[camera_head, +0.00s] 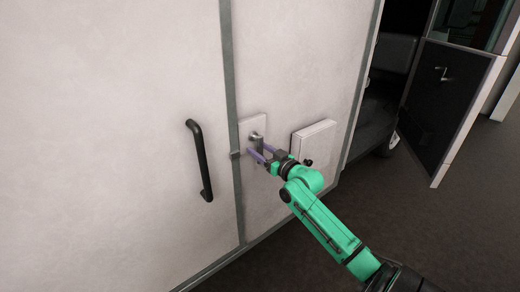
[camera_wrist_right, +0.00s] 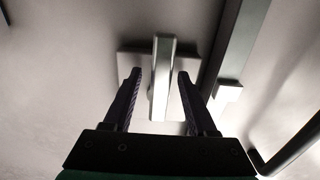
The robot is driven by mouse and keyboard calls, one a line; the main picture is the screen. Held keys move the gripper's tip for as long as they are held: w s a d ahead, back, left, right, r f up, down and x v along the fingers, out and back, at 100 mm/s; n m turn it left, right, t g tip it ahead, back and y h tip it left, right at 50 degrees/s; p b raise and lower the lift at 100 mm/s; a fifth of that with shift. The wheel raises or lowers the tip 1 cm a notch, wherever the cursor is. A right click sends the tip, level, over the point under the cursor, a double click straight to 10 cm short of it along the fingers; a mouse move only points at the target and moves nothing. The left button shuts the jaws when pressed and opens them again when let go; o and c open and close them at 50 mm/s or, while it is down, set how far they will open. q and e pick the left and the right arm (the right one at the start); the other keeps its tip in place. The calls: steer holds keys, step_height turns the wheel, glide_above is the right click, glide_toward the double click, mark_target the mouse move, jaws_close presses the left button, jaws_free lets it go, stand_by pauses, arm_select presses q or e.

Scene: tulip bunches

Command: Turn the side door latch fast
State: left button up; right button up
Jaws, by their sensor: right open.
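The side door latch is a grey metal lever (camera_head: 257,139) on a pale square plate (camera_head: 245,127), set in the white wall right of a grey vertical seam. In the head view the lever appears to hang down from its pivot. My right gripper (camera_head: 259,154) is open at the lever, its purple fingers reaching to it. In the right wrist view the lever (camera_wrist_right: 163,62) stands between the two spread fingers (camera_wrist_right: 160,74), with a gap visible on each side. Part of the plate (camera_wrist_right: 130,62) is hidden behind lever and fingers. My left gripper is in neither view.
A black bar handle (camera_head: 200,160) is fixed to the panel left of the seam. A pale box (camera_head: 313,138) juts out of the wall just right of my right gripper. An open dark door (camera_head: 445,100) stands at the far right. The dark floor (camera_head: 450,235) is clear.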

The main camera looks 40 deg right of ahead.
jaws_close()
stand_by(1.4)
